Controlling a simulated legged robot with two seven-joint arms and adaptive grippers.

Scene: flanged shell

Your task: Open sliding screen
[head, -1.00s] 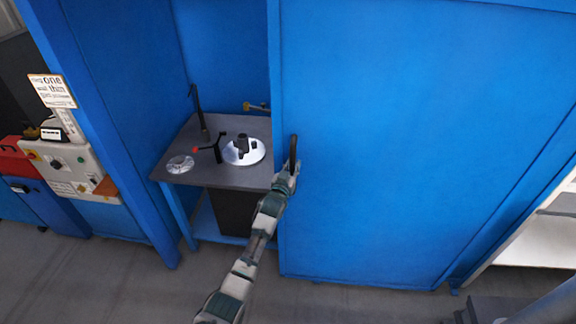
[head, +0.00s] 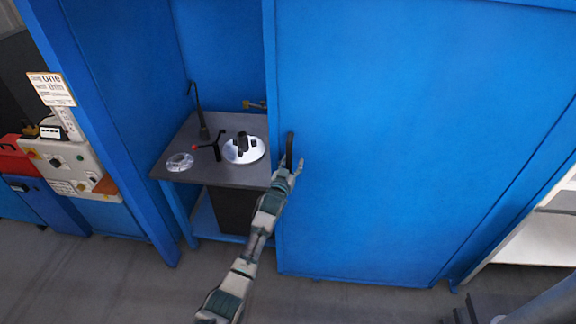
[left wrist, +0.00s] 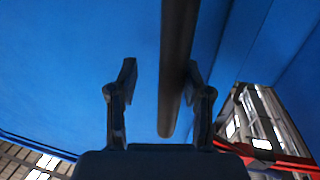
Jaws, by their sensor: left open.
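The sliding screen (head: 400,130) is a large blue panel at the right of the head view, and an open bay shows to its left. Its dark upright handle (head: 289,150) is near the panel's left edge. My left gripper (head: 293,168) is at the handle's lower end. In the left wrist view the handle bar (left wrist: 176,70) runs down between the two spread fingers of my left gripper (left wrist: 160,95), closer to the right finger. I cannot tell whether that finger touches it. My right gripper is not in view.
Inside the bay a grey table (head: 225,177) carries a white flanged disc (head: 243,150), a clear disc (head: 180,162) and a dark post (head: 202,120). A control box (head: 75,165) stands at the left. White shelving (head: 535,240) is at the right.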

